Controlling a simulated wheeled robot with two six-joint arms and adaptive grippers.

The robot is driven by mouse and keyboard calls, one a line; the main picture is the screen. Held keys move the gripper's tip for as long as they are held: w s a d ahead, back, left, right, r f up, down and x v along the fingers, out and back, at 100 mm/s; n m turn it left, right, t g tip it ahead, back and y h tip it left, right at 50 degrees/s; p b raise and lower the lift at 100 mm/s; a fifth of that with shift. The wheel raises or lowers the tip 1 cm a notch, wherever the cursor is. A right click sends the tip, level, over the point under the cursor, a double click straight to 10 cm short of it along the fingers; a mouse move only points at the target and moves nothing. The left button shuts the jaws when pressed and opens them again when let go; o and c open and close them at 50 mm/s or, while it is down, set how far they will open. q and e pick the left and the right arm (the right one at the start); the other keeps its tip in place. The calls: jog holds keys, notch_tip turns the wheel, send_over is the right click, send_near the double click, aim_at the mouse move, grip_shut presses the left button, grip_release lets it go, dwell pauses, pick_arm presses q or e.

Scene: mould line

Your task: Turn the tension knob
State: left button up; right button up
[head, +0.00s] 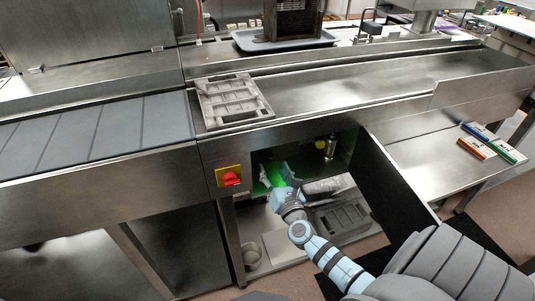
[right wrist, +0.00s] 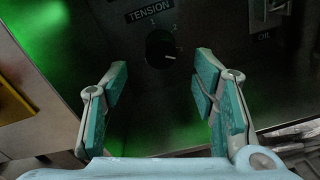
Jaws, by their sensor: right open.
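The tension knob (right wrist: 160,46) is a round black dial with a white pointer mark, on a dark panel under the word TENSION in the right wrist view. Its pointer is toward the lower right, and small numbers stand around it. My right gripper (right wrist: 160,80) is open, with teal pads on either side and nothing between them. The knob lies beyond the fingertips, between them in the picture and apart from them. In the head view my right gripper (head: 275,178) reaches into the open bay below the conveyor, in green light; the knob cannot be made out there. My left gripper is not in view.
A red rotary switch (head: 230,179) on a yellow plate is left of the bay. An open door panel (head: 392,190) bounds its right side. A metal cylinder (head: 330,148) is inside. A grey mould (head: 233,102) lies on the line above. A bucket (head: 250,257) stands below.

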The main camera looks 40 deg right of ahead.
aim_at(267, 157)
jog(key=b+x, duration=0.1)
jog(key=x, duration=0.5)
jog(key=shift+d+f, duration=0.1)
jog(key=shift+f, duration=0.1)
jog(key=shift+w+d+r, duration=0.15)
jog(key=shift+w+d, duration=0.05)
jog(key=shift+w, duration=0.35)
jog(key=shift+c, duration=0.6)
jog(key=c, duration=1)
jog(key=shift+c, duration=0.2)
